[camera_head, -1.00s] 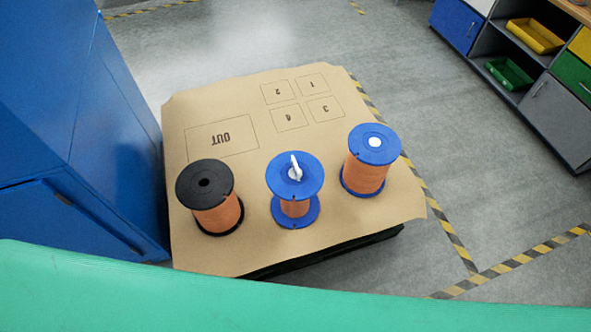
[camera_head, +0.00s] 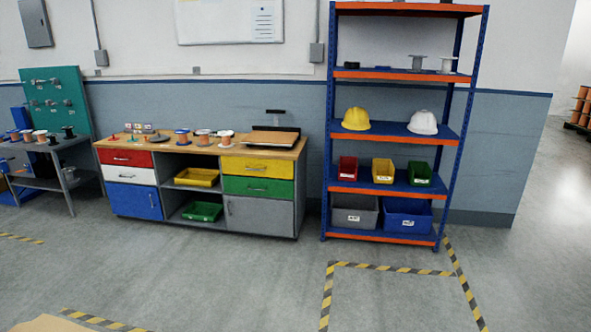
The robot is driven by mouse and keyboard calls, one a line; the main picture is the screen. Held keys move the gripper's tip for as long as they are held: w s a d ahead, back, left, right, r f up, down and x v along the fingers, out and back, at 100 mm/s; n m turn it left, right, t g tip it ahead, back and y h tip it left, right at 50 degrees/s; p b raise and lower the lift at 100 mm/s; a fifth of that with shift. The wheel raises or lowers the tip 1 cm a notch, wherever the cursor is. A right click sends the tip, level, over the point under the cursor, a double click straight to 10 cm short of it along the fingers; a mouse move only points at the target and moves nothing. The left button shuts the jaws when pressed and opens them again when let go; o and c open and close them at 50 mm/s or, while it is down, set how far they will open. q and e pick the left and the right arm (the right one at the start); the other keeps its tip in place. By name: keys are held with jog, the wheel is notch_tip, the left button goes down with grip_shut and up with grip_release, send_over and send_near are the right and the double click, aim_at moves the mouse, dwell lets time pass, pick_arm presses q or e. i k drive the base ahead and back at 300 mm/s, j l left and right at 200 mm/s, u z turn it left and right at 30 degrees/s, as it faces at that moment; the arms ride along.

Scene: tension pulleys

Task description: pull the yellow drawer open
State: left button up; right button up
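The yellow drawer (camera_head: 258,168) is the top right drawer of a workbench cabinet (camera_head: 233,216) against the far wall. It looks shut, flush with the green drawer (camera_head: 258,187) below it, and has a bar handle on its front. It is well away across the floor. Neither of my grippers shows in the head view.
Several spools and a scale-like device stand on the wooden bench top (camera_head: 180,146). A blue and orange shelf rack (camera_head: 328,170) stands to the right, and a grey table (camera_head: 50,142) to the left. The grey floor (camera_head: 220,280) before the bench is clear.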

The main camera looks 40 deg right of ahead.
aim_at(260, 167)
jog(key=z, duration=1.15)
jog(key=i+l+z, duration=0.15)
jog(key=i+l, duration=0.15)
jog(key=i, duration=0.15)
jog(key=i+l+z, duration=0.15)
jog(key=i, duration=0.3)
jog(key=i+l+z, duration=0.15)
jog(key=i+l, duration=0.15)
jog(key=i, duration=0.2)
jog(key=i+l+z, duration=0.15)
jog(key=i, duration=0.3)
jog(key=i+u, duration=0.4)
jog(key=i, duration=0.45)
jog(key=i+l+u, duration=0.15)
jog(key=i+u, duration=0.25)
jog(key=i, duration=0.4)
